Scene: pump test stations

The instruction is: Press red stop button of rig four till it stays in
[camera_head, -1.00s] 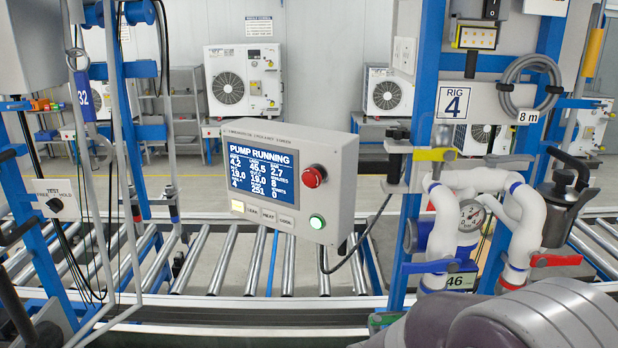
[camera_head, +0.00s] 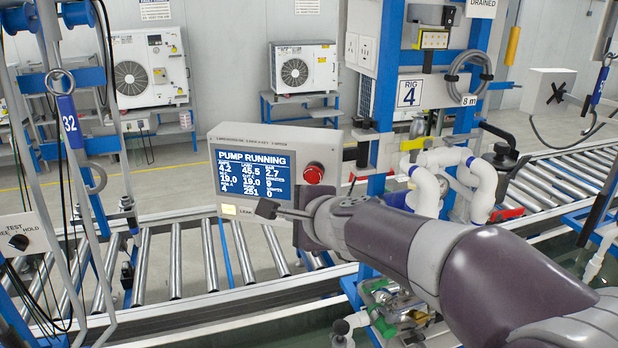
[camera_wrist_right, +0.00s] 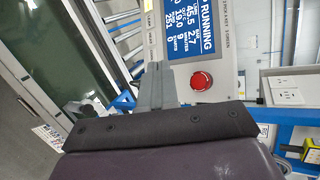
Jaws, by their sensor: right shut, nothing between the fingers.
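The red stop button (camera_head: 314,172) sticks out at the right of the grey control box (camera_head: 334,152), whose screen (camera_head: 256,182) reads PUMP RUNNING. The box hangs left of the post with the RIG 4 sign (camera_head: 409,94). My right gripper (camera_head: 267,209) is shut and empty, below and left of the button in the head view, in front of the box's lower edge. In the right wrist view the fingers (camera_wrist_right: 158,72) lie beside the red button (camera_wrist_right: 201,80), apart from it in the picture. My right arm hides the box's lower right part. My left gripper is not in view.
White pipes (camera_head: 478,172) and a hose coil (camera_head: 467,78) are on the post to the right. A steel roller conveyor (camera_head: 175,260) runs behind the box. A frame with tag 32 (camera_head: 69,122) stands at the left.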

